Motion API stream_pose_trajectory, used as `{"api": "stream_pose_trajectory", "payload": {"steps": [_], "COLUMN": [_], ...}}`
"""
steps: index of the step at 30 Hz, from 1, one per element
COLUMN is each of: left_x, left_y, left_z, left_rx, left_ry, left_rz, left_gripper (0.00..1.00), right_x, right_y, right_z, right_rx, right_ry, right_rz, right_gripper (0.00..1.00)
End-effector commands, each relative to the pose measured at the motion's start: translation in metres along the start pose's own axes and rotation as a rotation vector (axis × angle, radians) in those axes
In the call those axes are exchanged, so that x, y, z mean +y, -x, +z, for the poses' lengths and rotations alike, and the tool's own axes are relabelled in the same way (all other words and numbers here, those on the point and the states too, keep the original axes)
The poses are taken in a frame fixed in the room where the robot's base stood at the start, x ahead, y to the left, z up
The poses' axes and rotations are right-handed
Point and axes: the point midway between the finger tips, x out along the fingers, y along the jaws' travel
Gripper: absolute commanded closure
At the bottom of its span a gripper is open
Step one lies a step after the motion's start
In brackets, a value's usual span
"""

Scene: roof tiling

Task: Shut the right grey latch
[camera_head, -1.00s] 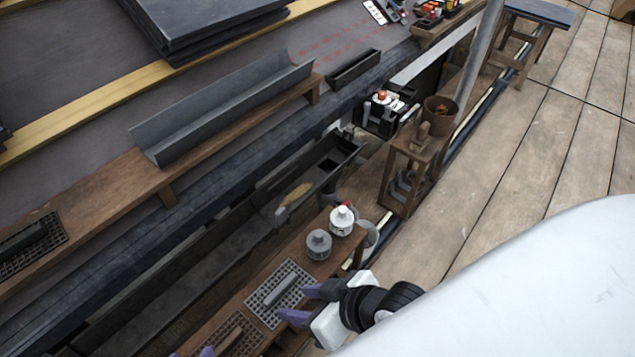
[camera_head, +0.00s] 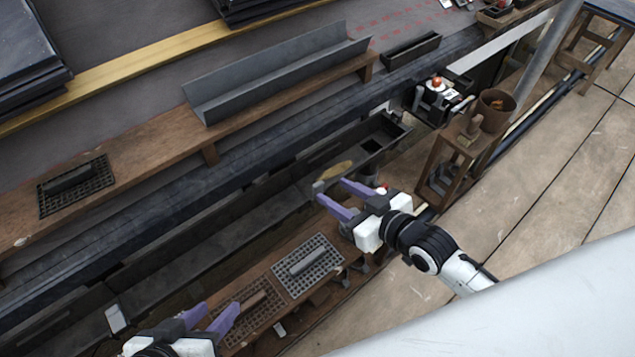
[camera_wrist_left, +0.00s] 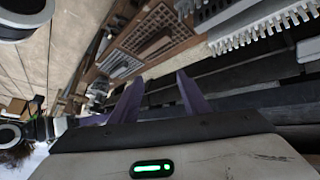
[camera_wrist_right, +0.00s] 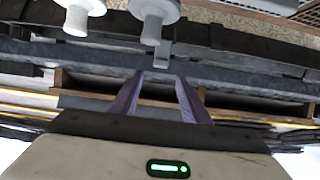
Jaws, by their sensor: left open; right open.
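The right grey latch (camera_head: 318,187) is a small light grey tab on the near edge of the dark gutter trough (camera_head: 230,220). It seems to stand up from the edge; its exact angle is hard to tell. My right gripper (camera_head: 330,190) is open, its purple fingertips right by the latch. In the right wrist view a grey tab (camera_wrist_right: 162,52) shows just ahead of and between the fingers, with no grip on it. My left gripper (camera_head: 212,312) is open and empty at the lower left, near another grey latch (camera_head: 115,318) on the same trough.
Mesh trays (camera_head: 307,265) lie on the near wooden bench, below my right gripper. A grey channel (camera_head: 275,75) rests on the far plank. A stool with a brown pot (camera_head: 495,108) stands right.

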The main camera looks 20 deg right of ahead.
Motion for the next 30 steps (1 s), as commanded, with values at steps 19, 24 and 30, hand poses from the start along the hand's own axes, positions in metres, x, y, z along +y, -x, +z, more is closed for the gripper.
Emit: {"api": "stream_pose_trajectory", "payload": {"steps": [19,24,30], "left_x": [0.021,0.021,0.021], "left_y": [0.004,0.004,0.004], "left_z": [-0.024,-0.024,-0.024], "left_rx": [0.114,0.115,0.115], "left_ry": [0.025,0.025,0.025], "left_rz": [0.086,0.086,0.086], "left_gripper": [0.58,0.58,0.58], "right_x": [-0.001,-0.001,-0.001], "right_y": [-0.080,-0.080,-0.079], "right_z": [0.001,0.001,0.001], "right_rx": [-0.003,-0.003,-0.003], "right_ry": [0.000,0.000,0.000], "right_rz": [-0.001,-0.001,-0.001], "right_gripper": [0.58,0.58,0.88]}}
